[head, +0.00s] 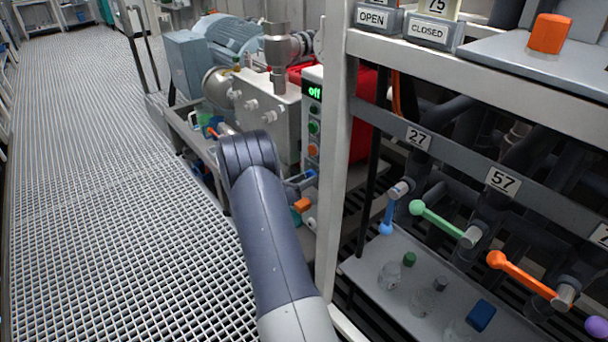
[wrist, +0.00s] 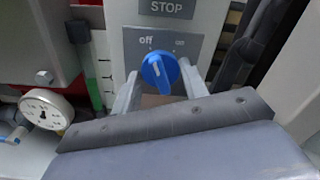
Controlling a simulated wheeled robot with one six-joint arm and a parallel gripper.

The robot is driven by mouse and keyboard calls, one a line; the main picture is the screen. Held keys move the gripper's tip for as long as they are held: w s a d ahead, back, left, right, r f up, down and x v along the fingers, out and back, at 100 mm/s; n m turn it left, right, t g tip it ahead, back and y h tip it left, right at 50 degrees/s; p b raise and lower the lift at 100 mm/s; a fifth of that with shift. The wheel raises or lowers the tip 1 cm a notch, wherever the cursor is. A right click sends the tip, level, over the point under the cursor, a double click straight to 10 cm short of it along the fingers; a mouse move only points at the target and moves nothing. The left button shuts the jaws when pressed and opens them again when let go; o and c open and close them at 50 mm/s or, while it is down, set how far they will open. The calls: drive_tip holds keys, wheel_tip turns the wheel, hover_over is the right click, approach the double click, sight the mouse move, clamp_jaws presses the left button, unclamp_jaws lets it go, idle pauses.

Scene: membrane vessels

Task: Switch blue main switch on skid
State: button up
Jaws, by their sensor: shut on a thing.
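The blue main switch (wrist: 160,72) is a round knob on a grey plate, with "off" at upper left and "on" at upper right. Its ridge and white mark tilt toward "off". In the wrist view my gripper (wrist: 163,84) has one finger on each side of the knob and is shut on it. In the head view the switch (head: 311,173) shows as a small blue spot low on the skid's control panel (head: 313,118), with my gripper (head: 303,181) at it. The panel's display (head: 314,92) reads a green "off".
A "STOP" label (wrist: 167,7) sits above the switch. A pressure gauge (wrist: 46,109) is at left in the wrist view. A white rack post (head: 336,150) stands close right of the panel, with coloured valve handles beyond. The grated floor (head: 100,200) at left is clear.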

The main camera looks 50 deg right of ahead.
drive_tip(key=shift+n+p, duration=0.4)
drive_tip(key=shift+n, duration=0.5)
drive_tip(key=o, duration=1)
drive_tip(key=shift+c, duration=0.2)
drive_tip(key=w+a+p, duration=0.1)
drive_tip(key=a, duration=1)
drive_tip(key=shift+d, duration=0.15)
